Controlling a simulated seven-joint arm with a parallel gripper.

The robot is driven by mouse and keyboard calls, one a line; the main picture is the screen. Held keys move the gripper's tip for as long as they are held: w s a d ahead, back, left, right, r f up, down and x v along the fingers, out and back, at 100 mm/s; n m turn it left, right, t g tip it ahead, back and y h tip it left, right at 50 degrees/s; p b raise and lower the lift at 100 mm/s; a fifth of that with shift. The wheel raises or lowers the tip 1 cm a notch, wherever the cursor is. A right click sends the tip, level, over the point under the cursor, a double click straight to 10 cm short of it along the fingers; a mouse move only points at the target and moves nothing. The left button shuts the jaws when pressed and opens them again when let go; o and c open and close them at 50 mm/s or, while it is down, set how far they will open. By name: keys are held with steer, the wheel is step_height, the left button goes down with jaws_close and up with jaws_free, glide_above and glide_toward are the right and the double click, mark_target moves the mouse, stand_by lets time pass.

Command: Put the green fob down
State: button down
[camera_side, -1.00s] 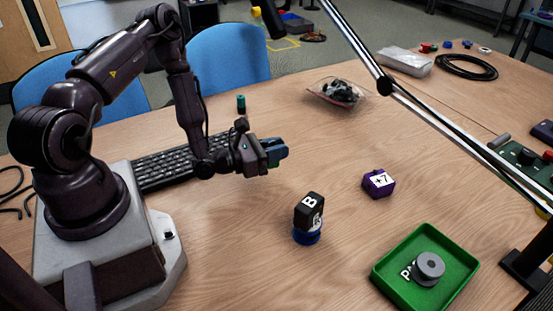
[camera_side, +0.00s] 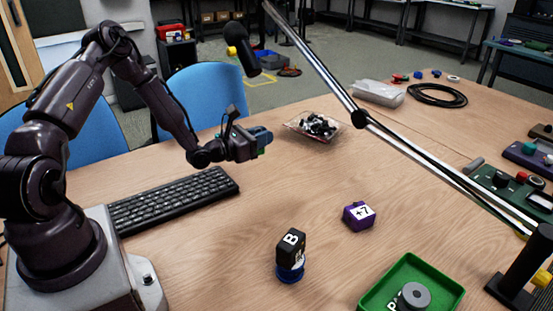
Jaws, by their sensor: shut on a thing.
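My gripper (camera_side: 261,138) is in the upper middle of the side view, above the table beyond the keyboard's right end. Its jaws are closed on a small dark green piece (camera_side: 262,151), apparently the green fob. The blue-grey fingers hide most of the piece, so its shape is unclear. It looks held clear of the table.
A black block marked B (camera_side: 291,244) stands on a blue round piece (camera_side: 290,273). A purple block marked +7 (camera_side: 358,216), a green tray (camera_side: 447,277) holding a grey round piece (camera_side: 415,295), a keyboard (camera_side: 175,201) and a clear bag (camera_side: 314,125) are around.

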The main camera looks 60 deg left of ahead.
steer(key=w+f, duration=0.2)
steer(key=w+a+f, duration=0.1)
steer(key=w+f, duration=0.1)
steer(key=w+a+f, duration=0.1)
steer(key=w+f, duration=0.1)
steer(key=shift+a+f, duration=0.15)
steer(key=shift+f, duration=0.05)
steer(key=f, duration=0.3)
steer(key=shift+w, duration=0.2)
steer(key=shift+f, duration=0.2)
steer(key=shift+f, duration=0.15)
